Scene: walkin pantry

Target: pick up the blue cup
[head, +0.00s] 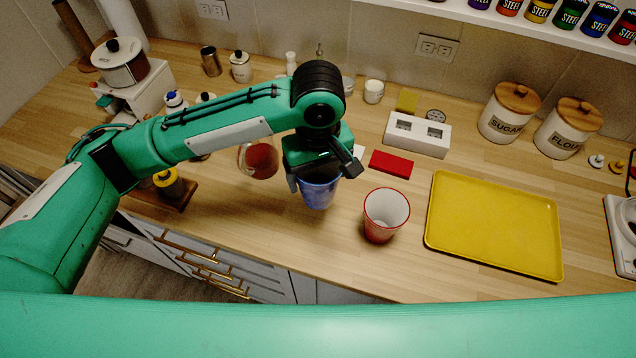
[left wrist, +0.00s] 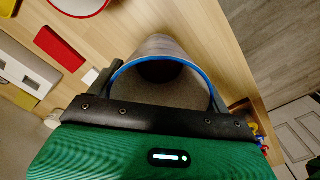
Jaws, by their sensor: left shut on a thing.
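The blue cup (head: 318,192) is upright at the counter's front, below my left gripper (head: 322,178). The gripper is shut on the cup, with its fingers on either side of the rim. In the left wrist view, the cup (left wrist: 162,68) shows its blue rim and dark inside between the fingers of the left gripper (left wrist: 160,90). I cannot tell whether the cup's base touches the counter. My right gripper is not in view.
A red-and-white cup (head: 382,215) stands close to the right of the blue cup. A yellow tray (head: 495,225) lies farther right. A red block (head: 391,164) and a white box (head: 417,135) are behind. A glass with reddish contents (head: 260,160) stands to the left.

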